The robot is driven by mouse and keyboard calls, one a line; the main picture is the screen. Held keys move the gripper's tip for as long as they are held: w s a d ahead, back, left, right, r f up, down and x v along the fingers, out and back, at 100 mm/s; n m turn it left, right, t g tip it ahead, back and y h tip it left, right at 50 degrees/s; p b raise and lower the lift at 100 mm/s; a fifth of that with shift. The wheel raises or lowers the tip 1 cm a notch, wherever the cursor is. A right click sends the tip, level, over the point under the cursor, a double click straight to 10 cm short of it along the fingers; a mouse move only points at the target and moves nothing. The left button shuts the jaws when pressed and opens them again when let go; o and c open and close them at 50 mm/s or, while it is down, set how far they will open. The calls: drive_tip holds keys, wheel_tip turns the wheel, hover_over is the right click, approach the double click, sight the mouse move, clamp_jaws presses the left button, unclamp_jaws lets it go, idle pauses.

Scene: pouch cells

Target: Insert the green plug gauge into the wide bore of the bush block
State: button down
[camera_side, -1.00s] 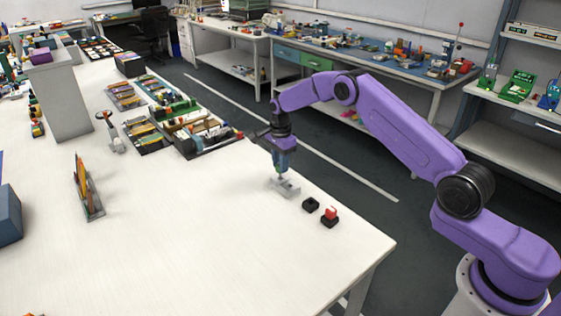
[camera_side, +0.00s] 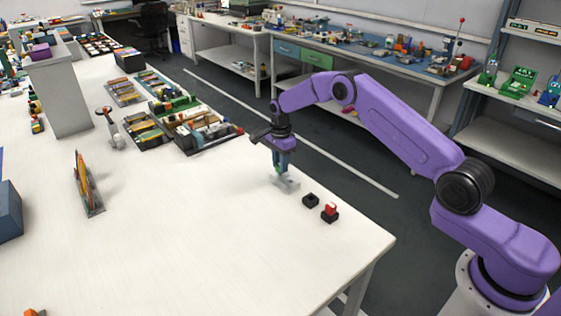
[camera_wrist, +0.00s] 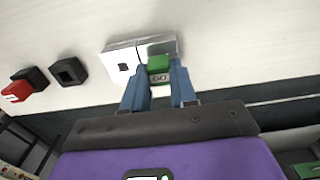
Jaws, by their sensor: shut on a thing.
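The green plug gauge (camera_wrist: 158,66), with pale lettering on its face, is between the two blue fingers of my gripper (camera_wrist: 160,82) in the wrist view. My gripper (camera_side: 281,172) is shut on it. The light grey bush block (camera_wrist: 113,56) lies beneath on the table, with a dark square hole showing in its left part. I cannot tell how deep the gauge sits. In the side view the bush block (camera_side: 290,184) is right under my fingertips.
An empty black holder (camera_side: 310,201) and a black holder with a red plug (camera_side: 330,212) stand right of the block; they show at the left in the wrist view. The table edge runs close behind the block.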

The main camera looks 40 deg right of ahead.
drive_tip(key=shift+f, duration=0.4)
drive_tip(key=c, duration=0.8)
unclamp_jaws()
wheel_tip(320, 180, up, 17)
drive_tip(key=shift+r, duration=0.2)
